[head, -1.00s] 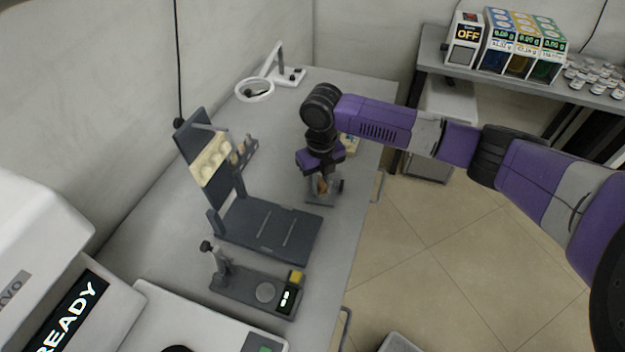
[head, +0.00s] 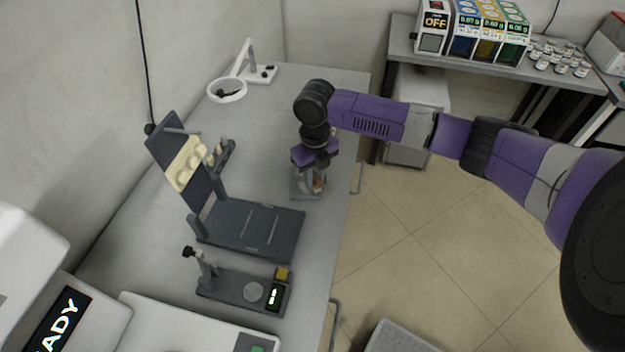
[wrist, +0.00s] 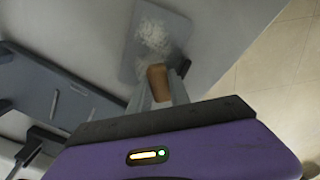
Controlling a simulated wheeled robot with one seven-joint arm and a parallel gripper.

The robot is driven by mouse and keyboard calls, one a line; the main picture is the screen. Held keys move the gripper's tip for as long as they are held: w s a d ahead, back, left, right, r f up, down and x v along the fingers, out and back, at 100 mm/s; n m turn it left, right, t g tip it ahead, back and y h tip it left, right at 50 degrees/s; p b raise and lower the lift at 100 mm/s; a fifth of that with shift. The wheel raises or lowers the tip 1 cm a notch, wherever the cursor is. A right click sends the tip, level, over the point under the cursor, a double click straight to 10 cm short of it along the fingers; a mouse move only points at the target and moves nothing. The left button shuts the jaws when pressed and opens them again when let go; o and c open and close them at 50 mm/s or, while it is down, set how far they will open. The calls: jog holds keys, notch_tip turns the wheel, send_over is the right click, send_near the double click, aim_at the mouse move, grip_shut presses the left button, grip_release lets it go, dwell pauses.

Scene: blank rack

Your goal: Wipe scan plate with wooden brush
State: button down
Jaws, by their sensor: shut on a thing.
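My gripper (head: 318,182) is shut on the wooden brush (wrist: 158,82), whose tan handle stands between the fingers in the wrist view. The brush also shows small under my gripper in the head view (head: 319,184). A flat light-grey plate (head: 298,192), which looks like the scan plate, lies on the bench under my gripper. In the wrist view the plate (wrist: 131,58) carries a patch of whitish specks (wrist: 154,36) just beyond the brush. The brush is over the plate's near edge there; its bristles are hidden, so contact cannot be told.
A dark stand (head: 250,228) with an upright panel stands close left of the plate. A ring magnifier lamp (head: 228,90) is at the back. The bench (head: 322,235) ends just right of the plate.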

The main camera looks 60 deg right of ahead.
jog(key=shift+w+d+f, duration=0.1)
jog(key=shift+w+d, duration=0.1)
jog(key=shift+w+a+r+b, duration=0.15)
jog(key=shift+w+a, duration=0.35)
jog(key=shift+w, duration=0.5)
jog(key=shift+w+a+b, duration=0.2)
jog(key=shift+w+a, duration=0.35)
jog(key=shift+w, duration=0.5)
jog(key=shift+w+a+r+b, duration=0.15)
jog(key=shift+w+a, duration=0.35)
jog(key=shift+w, duration=0.5)
jog(key=shift+w+d+f+b, duration=0.2)
jog(key=shift+w+d+b, duration=0.15)
jog(key=shift+d, duration=0.25)
jog(key=shift+s+d+p, duration=0.35)
jog(key=shift+s+d, duration=0.2)
jog(key=shift+s, duration=0.55)
jog(key=shift+s+d+p, duration=0.3)
jog(key=shift+s+d, duration=0.2)
jog(key=shift+s, duration=0.55)
jog(key=shift+s+d+p, duration=0.35)
jog(key=shift+s+d, duration=0.2)
jog(key=shift+s, duration=0.55)
